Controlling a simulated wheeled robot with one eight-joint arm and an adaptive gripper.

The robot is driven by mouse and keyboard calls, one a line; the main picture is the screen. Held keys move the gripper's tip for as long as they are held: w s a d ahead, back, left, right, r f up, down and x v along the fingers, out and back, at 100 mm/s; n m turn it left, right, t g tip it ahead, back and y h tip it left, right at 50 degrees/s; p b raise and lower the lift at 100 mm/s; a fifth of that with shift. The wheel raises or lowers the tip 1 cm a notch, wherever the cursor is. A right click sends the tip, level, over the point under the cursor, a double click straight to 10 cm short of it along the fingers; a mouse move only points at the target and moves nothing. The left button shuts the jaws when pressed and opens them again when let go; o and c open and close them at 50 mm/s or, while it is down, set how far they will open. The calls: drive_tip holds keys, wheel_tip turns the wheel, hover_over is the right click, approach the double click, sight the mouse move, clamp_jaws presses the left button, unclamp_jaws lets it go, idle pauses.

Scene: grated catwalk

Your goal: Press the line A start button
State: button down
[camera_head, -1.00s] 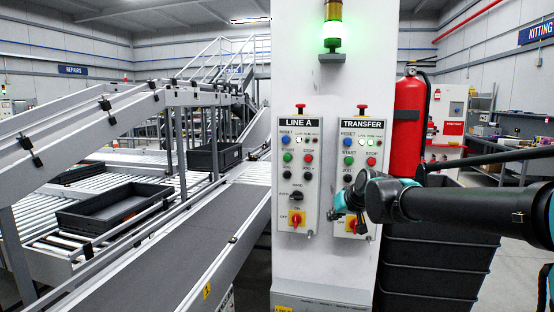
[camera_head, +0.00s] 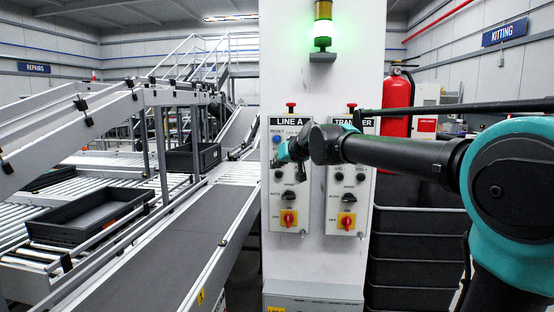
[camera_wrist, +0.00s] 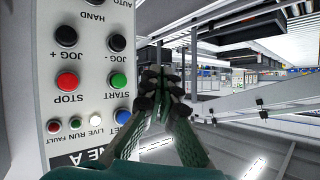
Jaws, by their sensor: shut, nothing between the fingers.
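The LINE A panel (camera_head: 276,228) is on the white column; it also shows tilted and near in the wrist view (camera_wrist: 88,62). The green START button (camera_wrist: 118,81) is in plain sight in the wrist view, beside the red STOP button (camera_wrist: 67,81) and the blue RESET button (camera_wrist: 122,117). In the head view my gripper and wrist hide START. My gripper (camera_wrist: 162,80) is shut and empty, its fingertips just right of START in the wrist view, past the panel's edge. It also shows in front of the panel in the head view (camera_head: 284,153). I see no contact with the button.
The TRANSFER panel (camera_head: 344,205) sits to the right, partly behind my arm. A red extinguisher (camera_head: 397,105) and stacked dark bins (camera_head: 420,250) stand further right. A green beacon (camera_head: 323,40) is lit above.

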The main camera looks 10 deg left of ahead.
drive_tip(key=shift+w, duration=0.1)
drive_tip(key=w, duration=0.8)
drive_tip(key=shift+w+d, duration=0.2)
drive_tip(key=shift+w, duration=0.1)
drive_tip(key=shift+w, duration=0.15)
idle(1.2)
drive_tip(key=shift+w, duration=0.3)
drive_tip(key=shift+w, duration=0.8)
idle(1.0)
drive_tip(key=shift+s, duration=1.25)
